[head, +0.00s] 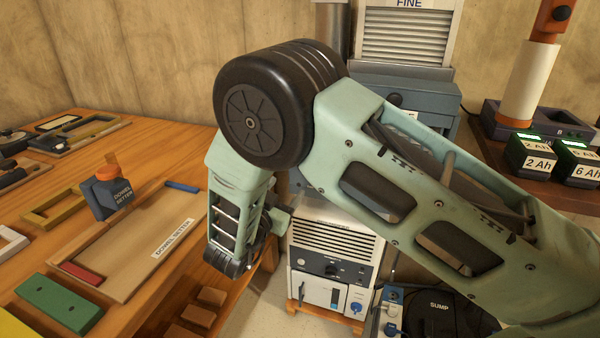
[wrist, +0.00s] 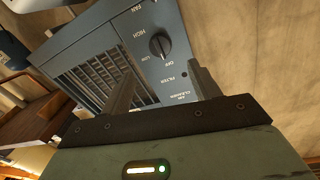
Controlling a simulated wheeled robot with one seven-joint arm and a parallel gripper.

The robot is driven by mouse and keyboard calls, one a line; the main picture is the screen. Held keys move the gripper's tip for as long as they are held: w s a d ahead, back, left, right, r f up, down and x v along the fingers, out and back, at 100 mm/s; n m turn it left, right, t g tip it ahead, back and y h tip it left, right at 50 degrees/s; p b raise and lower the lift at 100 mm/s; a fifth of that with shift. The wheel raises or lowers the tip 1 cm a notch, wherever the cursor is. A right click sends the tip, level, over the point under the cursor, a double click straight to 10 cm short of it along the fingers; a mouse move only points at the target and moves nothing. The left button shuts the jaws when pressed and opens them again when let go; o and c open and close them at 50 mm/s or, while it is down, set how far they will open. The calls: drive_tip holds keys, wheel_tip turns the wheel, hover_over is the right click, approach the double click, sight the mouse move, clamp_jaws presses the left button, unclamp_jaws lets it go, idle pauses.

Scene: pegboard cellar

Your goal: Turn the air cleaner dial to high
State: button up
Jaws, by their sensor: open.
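The air cleaner (wrist: 110,55) is a blue-grey box with a slatted grille, seen tilted in the wrist view. Its black dial (wrist: 160,45) sits on a panel marked FAN, HIGH, LOW and OFF. The dial's ridge seems to line up with OFF, but the picture is small. My gripper (wrist: 161,70) is open and empty, its two fingers spread below the dial in the picture and apart from it. In the head view a blue-grey unit (head: 432,92), likely the same air cleaner, is partly hidden behind my arm. My fingers are not clear there.
A wooden bench (head: 150,150) with a dowel tray (head: 135,235) and loose blocks stands left. A white dehumidifier-like unit (head: 335,240) stands low in the middle. A battery shelf (head: 495,165) is at right. A black sump case (head: 440,315) lies on the floor.

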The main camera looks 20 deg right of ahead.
drive_tip(key=x, duration=1)
drive_tip(key=c, duration=1)
